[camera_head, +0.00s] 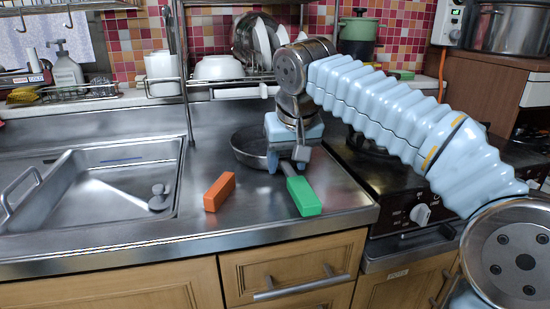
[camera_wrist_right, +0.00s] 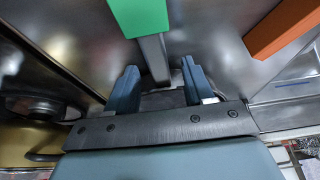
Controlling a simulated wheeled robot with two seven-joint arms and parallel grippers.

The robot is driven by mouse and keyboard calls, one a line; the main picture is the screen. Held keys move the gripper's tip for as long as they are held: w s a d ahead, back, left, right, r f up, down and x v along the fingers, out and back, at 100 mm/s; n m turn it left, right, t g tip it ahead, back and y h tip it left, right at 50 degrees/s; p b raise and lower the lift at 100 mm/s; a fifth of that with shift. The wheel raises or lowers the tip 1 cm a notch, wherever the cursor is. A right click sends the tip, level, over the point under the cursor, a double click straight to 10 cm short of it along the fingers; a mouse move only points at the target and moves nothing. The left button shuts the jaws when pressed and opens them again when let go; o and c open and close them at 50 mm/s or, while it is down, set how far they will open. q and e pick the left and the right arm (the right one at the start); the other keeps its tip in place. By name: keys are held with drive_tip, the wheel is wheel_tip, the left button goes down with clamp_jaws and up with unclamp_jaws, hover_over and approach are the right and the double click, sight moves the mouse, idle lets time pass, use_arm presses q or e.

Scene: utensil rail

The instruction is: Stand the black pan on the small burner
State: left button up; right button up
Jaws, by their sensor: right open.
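The dark pan (camera_head: 248,151) sits on the steel counter right of the sink, partly hidden behind my right gripper. Its grey stem leads to a green handle (camera_head: 304,196) pointing toward the counter's front edge. My right gripper (camera_head: 287,166) is low over the stem, fingers down. In the wrist view the open fingers (camera_wrist_right: 159,82) lie on either side of the grey stem (camera_wrist_right: 155,58), with gaps, and the green handle end (camera_wrist_right: 138,15) is beyond them. The stove (camera_head: 398,190) is at the right; my right arm hides much of its top, and I cannot make out the small burner clearly.
An orange block (camera_head: 219,192) lies on the counter left of the green handle. The sink (camera_head: 105,185) is at the left. A dish rack (camera_head: 225,82) and a green pot (camera_head: 358,35) stand behind. Bare counter lies in front of the orange block.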

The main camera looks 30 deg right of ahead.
drive_tip(key=shift+x, duration=1)
drive_tip(key=shift+c, duration=0.4)
clamp_jaws()
drive_tip(key=shift+r, duration=0.15)
